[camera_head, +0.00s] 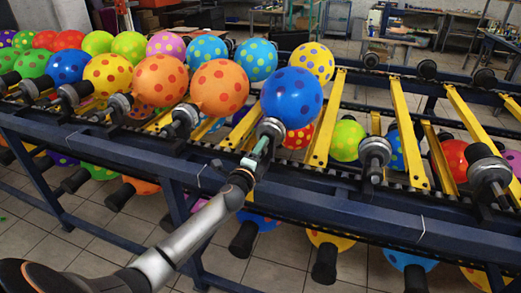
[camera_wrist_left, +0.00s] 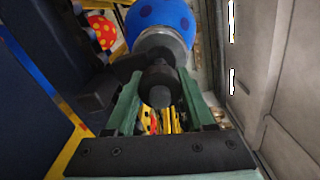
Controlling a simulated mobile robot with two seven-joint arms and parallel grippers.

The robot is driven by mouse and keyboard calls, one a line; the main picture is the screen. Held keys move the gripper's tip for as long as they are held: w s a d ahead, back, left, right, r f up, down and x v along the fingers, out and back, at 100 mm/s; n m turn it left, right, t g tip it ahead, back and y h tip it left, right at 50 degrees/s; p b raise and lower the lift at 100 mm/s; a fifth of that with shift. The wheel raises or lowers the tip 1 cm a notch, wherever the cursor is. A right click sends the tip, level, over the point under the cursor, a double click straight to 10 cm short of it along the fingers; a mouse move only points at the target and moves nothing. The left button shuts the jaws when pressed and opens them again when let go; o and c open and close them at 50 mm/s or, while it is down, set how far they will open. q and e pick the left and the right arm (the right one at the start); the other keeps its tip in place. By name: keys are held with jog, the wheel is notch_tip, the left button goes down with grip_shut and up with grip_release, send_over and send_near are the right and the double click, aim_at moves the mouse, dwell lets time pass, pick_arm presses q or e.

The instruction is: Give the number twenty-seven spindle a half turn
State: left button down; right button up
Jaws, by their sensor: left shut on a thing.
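A spindle (camera_head: 270,128) with a metal collar bears a blue balloon (camera_head: 291,97) with darker spots, at the middle of the rack in the head view. My left gripper (camera_head: 259,146) reaches up to its near end and is shut on it. In the left wrist view, the green fingers of the left gripper (camera_wrist_left: 160,84) lie on either side of the dark end of the spindle (camera_wrist_left: 159,95), with the blue balloon (camera_wrist_left: 160,20) beyond. No number can be read on the spindle. My right gripper is not in view.
Spindles with spotted balloons, such as an orange one (camera_head: 219,86), stand close on the left. A bare spindle (camera_head: 375,152) and another (camera_head: 489,172) stand to the right. The dark blue rack rail (camera_head: 340,213) runs under my arm. More balloons hang below.

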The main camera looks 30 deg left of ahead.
pick_arm(q)
jog(key=shift+c, duration=1.3)
grip_release()
jog(key=v, duration=1.2)
jog(key=shift+s, duration=0.3)
jog(key=shift+s+f, duration=0.1)
jog(key=shift+f, duration=0.05)
